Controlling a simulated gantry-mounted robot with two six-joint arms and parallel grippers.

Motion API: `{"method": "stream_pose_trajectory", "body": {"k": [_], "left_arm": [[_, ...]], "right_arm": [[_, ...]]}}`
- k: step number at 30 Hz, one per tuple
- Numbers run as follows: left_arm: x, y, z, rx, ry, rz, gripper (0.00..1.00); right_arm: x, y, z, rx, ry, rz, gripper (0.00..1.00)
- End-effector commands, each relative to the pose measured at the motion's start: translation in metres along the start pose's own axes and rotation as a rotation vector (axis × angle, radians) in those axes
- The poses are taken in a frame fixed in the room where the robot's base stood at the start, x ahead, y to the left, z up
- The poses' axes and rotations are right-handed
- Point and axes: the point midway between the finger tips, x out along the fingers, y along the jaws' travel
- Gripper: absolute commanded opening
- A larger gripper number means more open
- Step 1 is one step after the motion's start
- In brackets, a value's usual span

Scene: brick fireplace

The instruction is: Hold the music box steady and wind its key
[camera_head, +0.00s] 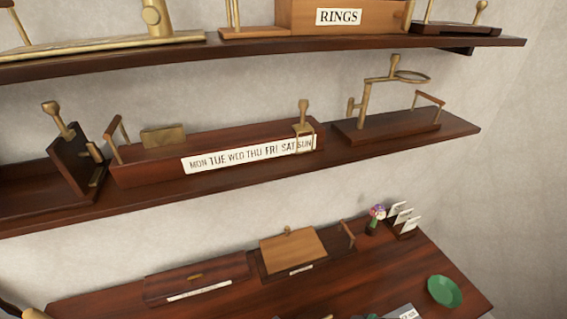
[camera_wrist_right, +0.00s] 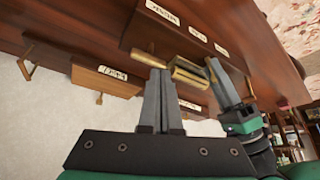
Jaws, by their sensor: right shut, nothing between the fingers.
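I cannot tell for certain which object is the music box. In the right wrist view, a dark wooden piece with several white labels (camera_wrist_right: 165,35) is seen beyond my right gripper, with a ribbed brass part (camera_wrist_right: 188,72) and a wooden handle (camera_wrist_right: 150,59) close by. My right gripper (camera_wrist_right: 160,72) is shut and empty, its tips just below the handle in the picture; contact is unclear. Another gripper, with green housing, seemingly my left (camera_wrist_right: 222,80), is beside the brass part; its jaw state is unclear. Neither gripper shows clearly in the head view. No winding key is clearly identifiable.
The table (camera_head: 355,283) holds a long dark box (camera_head: 198,278), a light-lidded box (camera_head: 293,249), a green dish (camera_head: 444,291), a small flower (camera_head: 377,213) and a card holder (camera_head: 403,220). A middle shelf (camera_head: 230,180) and an upper shelf (camera_head: 240,48) overhang the back.

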Motion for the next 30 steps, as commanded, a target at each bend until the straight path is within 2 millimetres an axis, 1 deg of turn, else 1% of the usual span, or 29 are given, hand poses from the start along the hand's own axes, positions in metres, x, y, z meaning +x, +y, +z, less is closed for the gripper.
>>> {"method": "stream_pose_trajectory", "body": {"k": [2,3,6,7,11,14,17,24,30], "left_arm": [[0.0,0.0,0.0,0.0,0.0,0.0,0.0],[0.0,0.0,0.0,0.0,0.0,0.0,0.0],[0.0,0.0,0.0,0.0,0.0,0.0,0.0],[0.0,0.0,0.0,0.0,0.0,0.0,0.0],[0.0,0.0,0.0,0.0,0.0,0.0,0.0],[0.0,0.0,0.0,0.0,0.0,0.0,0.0],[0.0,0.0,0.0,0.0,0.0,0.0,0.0],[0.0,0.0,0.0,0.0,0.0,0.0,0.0],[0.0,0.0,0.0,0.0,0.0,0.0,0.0]], "right_arm": [[-0.003,0.01,-0.001,0.004,0.0,0.002,0.0],[-0.005,0.019,-0.002,0.003,0.001,0.003,0.0],[-0.01,0.037,-0.002,0.003,0.001,0.003,0.0],[-0.01,0.04,-0.002,0.002,0.0,0.002,0.0],[-0.009,0.041,-0.001,0.001,0.0,0.001,0.0],[-0.005,0.04,0.001,0.001,-0.001,-0.001,0.0],[0.004,0.04,0.006,0.001,-0.002,-0.002,0.0],[0.035,0.04,0.023,0.002,-0.002,-0.003,0.0],[0.05,0.04,0.031,0.001,0.0,0.0,0.0]]}}
